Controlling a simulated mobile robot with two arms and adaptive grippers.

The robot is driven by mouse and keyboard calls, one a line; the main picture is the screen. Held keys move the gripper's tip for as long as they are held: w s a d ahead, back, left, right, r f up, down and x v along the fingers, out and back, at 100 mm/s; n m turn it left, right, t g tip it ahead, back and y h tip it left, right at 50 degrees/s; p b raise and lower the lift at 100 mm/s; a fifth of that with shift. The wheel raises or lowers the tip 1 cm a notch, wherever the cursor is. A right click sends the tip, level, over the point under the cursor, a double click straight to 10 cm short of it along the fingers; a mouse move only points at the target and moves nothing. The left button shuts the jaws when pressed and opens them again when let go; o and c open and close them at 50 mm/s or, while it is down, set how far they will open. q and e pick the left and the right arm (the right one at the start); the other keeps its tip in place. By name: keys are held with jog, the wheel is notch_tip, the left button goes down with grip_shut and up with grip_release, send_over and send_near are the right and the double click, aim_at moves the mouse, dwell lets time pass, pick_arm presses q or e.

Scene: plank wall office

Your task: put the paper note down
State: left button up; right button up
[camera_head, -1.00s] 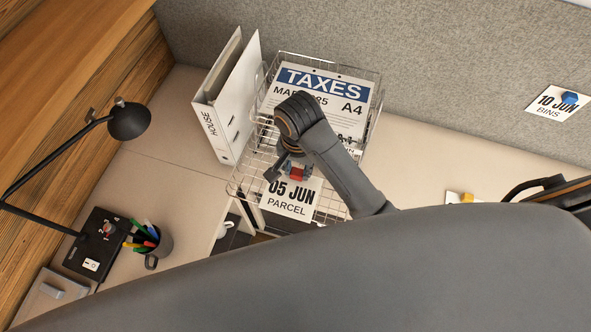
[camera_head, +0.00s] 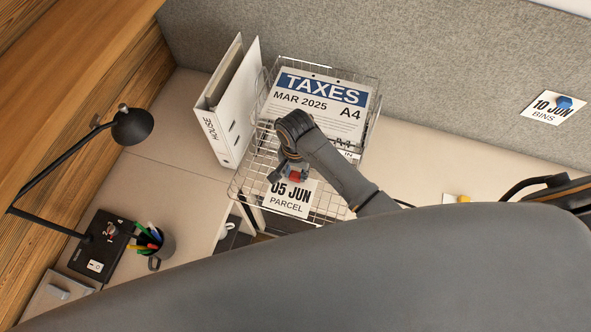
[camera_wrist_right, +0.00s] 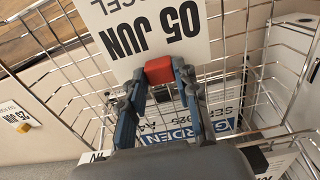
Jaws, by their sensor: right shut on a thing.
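The paper note (camera_head: 289,199) is white with "05 JUN PARCEL" and a red block at its top edge. My right gripper (camera_head: 292,174) is shut on that red block, and the note hangs from it in front of the wire letter tray (camera_head: 236,184). In the right wrist view the fingertips (camera_wrist_right: 160,74) pinch the red block (camera_wrist_right: 159,69), with the note (camera_wrist_right: 150,27) beyond it and tray wires around it. I cannot tell whether the note touches the wires. My left gripper is not in view.
A "TAXES" sheet (camera_head: 320,97) lies in the upper tray. A white binder (camera_head: 228,122) stands left of it. A lamp (camera_head: 132,126), pen cup (camera_head: 160,244) and black box (camera_head: 100,243) are at left.

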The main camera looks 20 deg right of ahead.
jog(key=o, duration=1)
jog(key=shift+f, duration=0.1)
notch_tip(320, 180, up, 12)
jog(key=shift+r, duration=0.15)
